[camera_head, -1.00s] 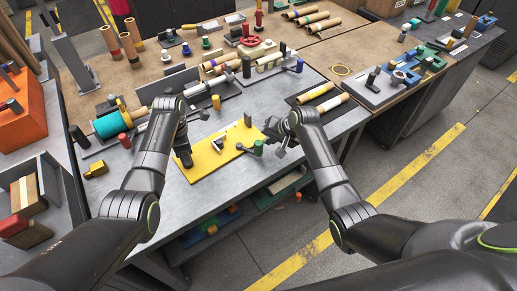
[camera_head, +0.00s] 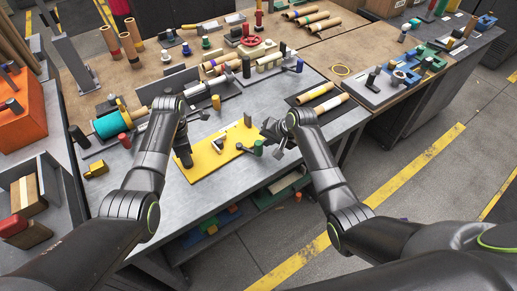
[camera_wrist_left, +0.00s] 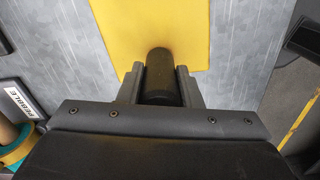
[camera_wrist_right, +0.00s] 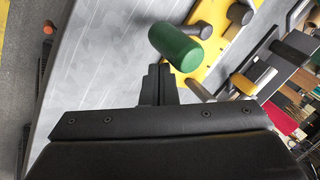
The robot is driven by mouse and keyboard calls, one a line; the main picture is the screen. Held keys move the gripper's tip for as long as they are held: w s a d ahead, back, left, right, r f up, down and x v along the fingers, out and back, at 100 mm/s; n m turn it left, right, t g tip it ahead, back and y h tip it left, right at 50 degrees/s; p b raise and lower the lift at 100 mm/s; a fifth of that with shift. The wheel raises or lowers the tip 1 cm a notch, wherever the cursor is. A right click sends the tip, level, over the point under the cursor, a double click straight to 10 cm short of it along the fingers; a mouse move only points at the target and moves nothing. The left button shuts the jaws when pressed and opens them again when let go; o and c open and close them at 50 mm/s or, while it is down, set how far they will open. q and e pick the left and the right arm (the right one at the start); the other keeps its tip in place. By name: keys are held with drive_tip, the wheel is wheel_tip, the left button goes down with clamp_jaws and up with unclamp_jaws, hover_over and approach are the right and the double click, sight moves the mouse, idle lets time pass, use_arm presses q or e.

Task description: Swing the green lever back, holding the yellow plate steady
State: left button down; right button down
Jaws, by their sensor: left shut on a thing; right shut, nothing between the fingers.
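The yellow plate (camera_head: 208,160) lies flat on the grey bench top; its edge also shows in the left wrist view (camera_wrist_left: 150,22). My left gripper (camera_head: 182,150) is shut on a black upright post (camera_wrist_left: 160,72) at the plate's left end. The green lever's knob (camera_head: 258,148) is at the plate's right end. In the right wrist view the green knob (camera_wrist_right: 178,45) is large, just beyond the fingertips. My right gripper (camera_wrist_right: 158,72) is shut and empty beside the knob; contact cannot be told. The lever's arm is partly hidden.
Cardboard rolls (camera_head: 323,96) lie on a dark mat at the right. The bench front is clear.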

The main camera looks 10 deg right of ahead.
use_arm(q)
drive_tip(key=shift+s+f, duration=0.1)
use_arm(e)
drive_tip(key=shift+s+a, duration=0.45)
drive_tip(key=shift+a, duration=0.5)
drive_tip(key=shift+s+a, duration=0.45)
drive_tip(key=shift+a, duration=0.45)
drive_tip(key=shift+s+a, duration=0.45)
drive_tip(key=shift+a, duration=0.5)
drive_tip(key=shift+d, duration=0.15)
drive_tip(key=shift+r, duration=1.75)
drive_tip(key=shift+w+r, duration=0.1)
drive_tip(key=r, duration=0.1)
drive_tip(key=d+r, duration=0.1)
drive_tip(key=r, duration=0.1)
drive_tip(key=shift+w+r, duration=0.15)
drive_tip(key=shift+w, duration=0.05)
